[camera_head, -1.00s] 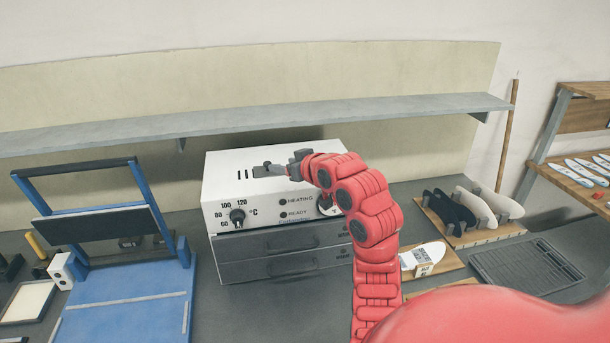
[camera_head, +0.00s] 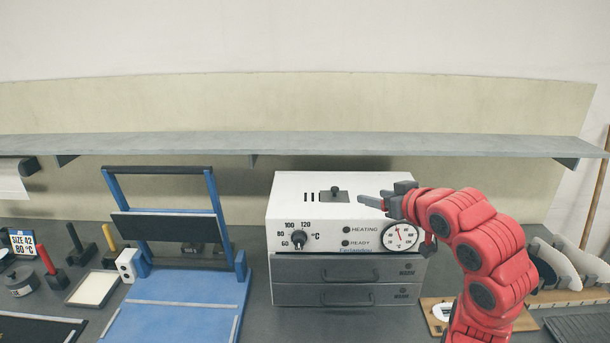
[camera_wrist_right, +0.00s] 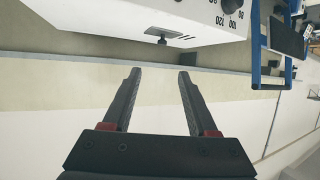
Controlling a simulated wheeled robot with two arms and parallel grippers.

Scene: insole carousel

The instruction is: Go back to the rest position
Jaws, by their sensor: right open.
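My right gripper (camera_head: 374,201) is in front of the upper right of the white heating unit (camera_head: 285,212), near its top edge. In the right wrist view the two dark fingers (camera_wrist_right: 157,80) are spread apart with nothing between them. The red right arm comes in from the lower right and covers part of the bench. My left gripper is not in view.
The heating unit has a knob, a dial (camera_head: 400,236) and two grey drawers (camera_head: 345,296) below. A blue frame press (camera_head: 170,310) stands left of it. A grey shelf (camera_head: 250,144) runs behind. Insole forms (camera_head: 556,262) stand at the right.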

